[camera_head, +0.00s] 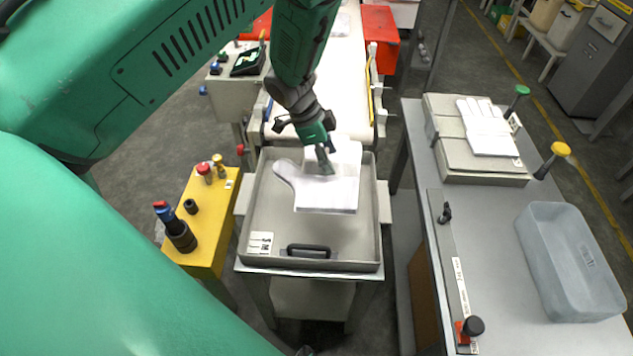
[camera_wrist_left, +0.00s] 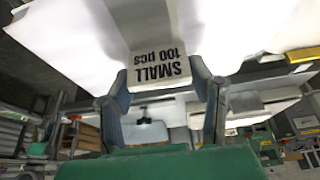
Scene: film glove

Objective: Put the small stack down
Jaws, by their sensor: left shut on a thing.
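My left gripper (camera_head: 324,160) points down over the grey tray (camera_head: 250,220) and is shut on the small stack (camera_head: 328,190). The stack is white and glove-shaped, with its thumb toward the left. In the left wrist view, a label reading "SMALL 100 pcs" (camera_wrist_left: 160,68) sits between the two fingers. The stack lies level within the tray's outline in the head view; I cannot tell whether it touches the tray floor. The gripper hides part of the stack's upper edge. My right gripper is not in view.
A white conveyor (camera_head: 335,70) runs behind the tray. A yellow stand (camera_head: 205,235) with tools is on the left. On the right, a grey table holds a box (camera_head: 455,155) with another white glove stack (camera_head: 487,125), and an empty translucent bin (camera_head: 570,265).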

